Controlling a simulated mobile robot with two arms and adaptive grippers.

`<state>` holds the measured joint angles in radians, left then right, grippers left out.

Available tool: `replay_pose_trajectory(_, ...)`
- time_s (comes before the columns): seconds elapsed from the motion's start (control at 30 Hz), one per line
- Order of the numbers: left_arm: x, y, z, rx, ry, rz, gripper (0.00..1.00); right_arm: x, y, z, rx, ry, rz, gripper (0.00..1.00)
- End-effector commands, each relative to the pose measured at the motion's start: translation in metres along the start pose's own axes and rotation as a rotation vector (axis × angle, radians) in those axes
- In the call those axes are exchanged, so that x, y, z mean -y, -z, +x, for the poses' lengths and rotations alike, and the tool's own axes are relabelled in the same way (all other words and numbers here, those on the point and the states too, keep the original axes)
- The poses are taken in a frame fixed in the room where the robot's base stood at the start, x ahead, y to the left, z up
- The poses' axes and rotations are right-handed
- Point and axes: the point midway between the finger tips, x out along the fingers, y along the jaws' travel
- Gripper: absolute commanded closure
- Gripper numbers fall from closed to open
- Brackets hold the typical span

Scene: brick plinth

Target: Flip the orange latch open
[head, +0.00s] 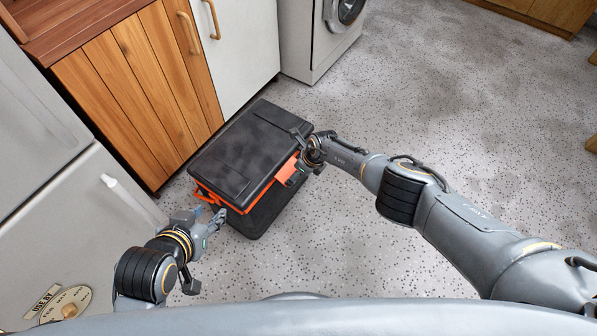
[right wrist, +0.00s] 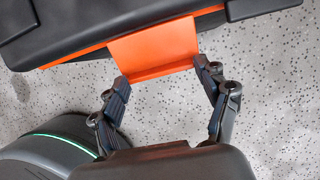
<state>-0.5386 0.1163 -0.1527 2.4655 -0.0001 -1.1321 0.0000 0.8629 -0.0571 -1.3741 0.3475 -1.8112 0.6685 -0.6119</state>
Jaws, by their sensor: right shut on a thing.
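A black box with a dark lid (head: 245,150) and orange trim stands on the floor, lid down. Its orange latch (head: 287,170) is on the side facing right. In the right wrist view the latch (right wrist: 155,48) is a broad orange plate below the lid's edge. My right gripper (head: 299,163) is at this latch; in its wrist view the fingers (right wrist: 162,78) are spread wide, one at each lower corner, shut on the plate. My left gripper (head: 207,250) is near the box's left front corner, fingers apart and nothing seen between them. I cannot tell whether it touches the box.
A wooden cabinet (head: 130,85) and white cabinet door (head: 240,50) stand behind the box. A white fridge-like unit (head: 75,220) is close on the left, a washing machine (head: 320,40) at the back. The speckled floor (head: 460,120) to the right is clear.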

Motion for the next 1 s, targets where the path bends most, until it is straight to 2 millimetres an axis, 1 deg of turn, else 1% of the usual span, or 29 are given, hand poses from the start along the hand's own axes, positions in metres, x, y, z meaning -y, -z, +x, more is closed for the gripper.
replay_pose_trajectory(0.13,0.0002,-0.0014,-0.0003,0.006,0.001,0.000,0.60,-0.0004,-0.0027,-0.0012,-0.020,0.001,0.001,0.56)
replay_pose_trajectory(0.67,0.0003,-0.0020,-0.0003,0.009,0.001,0.000,0.60,-0.0001,-0.0024,-0.0017,-0.034,0.000,0.000,0.56)
replay_pose_trajectory(0.7,0.0003,-0.0020,-0.0003,0.009,0.001,0.000,0.60,-0.0002,-0.0024,-0.0017,-0.033,0.000,0.000,0.21)
replay_pose_trajectory(0.8,0.0003,-0.0020,-0.0004,0.009,0.001,0.000,0.60,-0.0002,-0.0023,-0.0016,-0.033,0.000,0.000,0.02)
replay_pose_trajectory(1.0,0.0003,-0.0020,-0.0004,0.009,0.001,-0.001,0.60,-0.0002,-0.0018,-0.0016,-0.034,0.000,0.000,0.02)
